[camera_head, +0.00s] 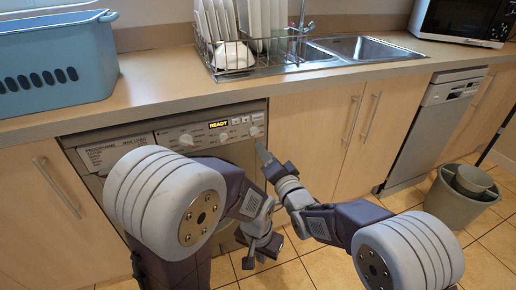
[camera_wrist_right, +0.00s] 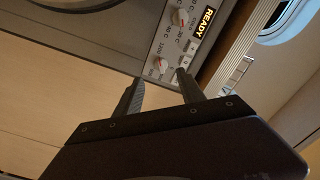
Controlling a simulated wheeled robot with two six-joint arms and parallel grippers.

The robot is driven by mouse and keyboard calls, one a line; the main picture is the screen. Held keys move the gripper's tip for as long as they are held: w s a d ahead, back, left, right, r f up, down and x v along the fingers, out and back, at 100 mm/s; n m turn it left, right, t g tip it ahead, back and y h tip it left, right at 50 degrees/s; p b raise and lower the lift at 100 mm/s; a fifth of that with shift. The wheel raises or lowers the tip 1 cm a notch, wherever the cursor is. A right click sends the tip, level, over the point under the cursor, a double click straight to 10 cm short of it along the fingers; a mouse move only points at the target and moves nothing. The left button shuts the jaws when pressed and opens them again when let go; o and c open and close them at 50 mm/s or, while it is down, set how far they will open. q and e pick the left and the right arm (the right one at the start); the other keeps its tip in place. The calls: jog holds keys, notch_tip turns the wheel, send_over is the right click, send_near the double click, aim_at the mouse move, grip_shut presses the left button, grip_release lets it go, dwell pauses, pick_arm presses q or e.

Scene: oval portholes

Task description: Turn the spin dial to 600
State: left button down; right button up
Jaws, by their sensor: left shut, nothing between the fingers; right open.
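The washing machine's control panel (camera_head: 170,137) has two small white dials right of its large dial. The rightmost dial (camera_head: 254,131) also shows in the right wrist view (camera_wrist_right: 161,65), with small numbers beside it that look like spin speeds. Its setting is too small to read. The other small dial (camera_head: 222,137) has temperature marks and a red spot in the wrist view (camera_wrist_right: 180,17). My right gripper (camera_head: 265,160) is open, its fingertips (camera_wrist_right: 160,76) short of the rightmost dial and on either side of it. My left gripper (camera_head: 262,250) is shut and empty, low before the machine.
A lit READY display (camera_head: 218,124) sits above the small dials. The counter (camera_head: 165,82) overhangs the panel, with a blue basket (camera_head: 55,65) and a dish rack (camera_head: 252,50) on it. Cupboard doors (camera_head: 335,125) stand to the right; a grey bin (camera_head: 462,195) is on the floor.

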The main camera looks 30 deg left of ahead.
aim_at(255, 136)
jog(key=p+x, duration=0.2)
jog(key=x, duration=0.7)
jog(key=shift+r, duration=0.1)
grip_shut()
